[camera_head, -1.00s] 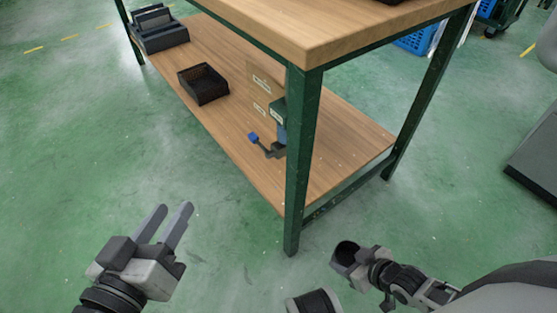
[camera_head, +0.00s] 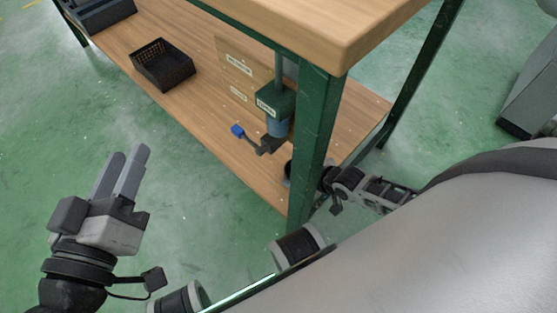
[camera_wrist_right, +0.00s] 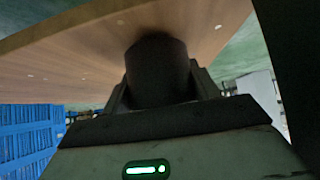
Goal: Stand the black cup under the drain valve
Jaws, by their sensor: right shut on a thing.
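The drain valve (camera_head: 267,146), with a blue-tipped lever, hangs under a green labelled body above the lower shelf. The black cup (camera_head: 288,170) shows partly at the left of the front table leg, below and right of the valve; the leg hides the rest. In the right wrist view the cup (camera_wrist_right: 157,68) is between the fingers of my right gripper (camera_wrist_right: 160,88), which is shut on it. In the head view the leg hides the right fingertips. My left gripper (camera_head: 122,168) is empty and open, over the floor at left, apart from the table.
The green front table leg (camera_head: 312,130) stands between my head and the cup. A black basket (camera_head: 163,66) and a dark bin (camera_head: 98,14) stand farther back on the wooden lower shelf (camera_head: 215,130). The tabletop (camera_head: 335,30) overhangs above. Shelf between basket and valve is clear.

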